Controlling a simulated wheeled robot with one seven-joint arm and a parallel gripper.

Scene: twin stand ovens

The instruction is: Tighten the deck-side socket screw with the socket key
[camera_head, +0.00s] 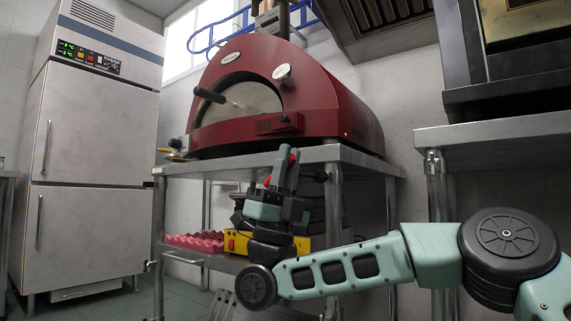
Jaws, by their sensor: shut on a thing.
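My gripper (284,166) stands upright in front of the stand below the red oven, fingers pointing up. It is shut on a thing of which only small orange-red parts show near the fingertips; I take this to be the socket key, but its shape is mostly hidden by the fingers. I cannot tell whether the held thing touches the stand.
The red dome oven (270,95) sits on a steel stand (345,154). A lower shelf holds a pink tray (196,241) and a yellow box (237,243). A second steel stand (500,131) is at right. A steel fridge (90,130) stands at left. Floor between fridge and stand is clear.

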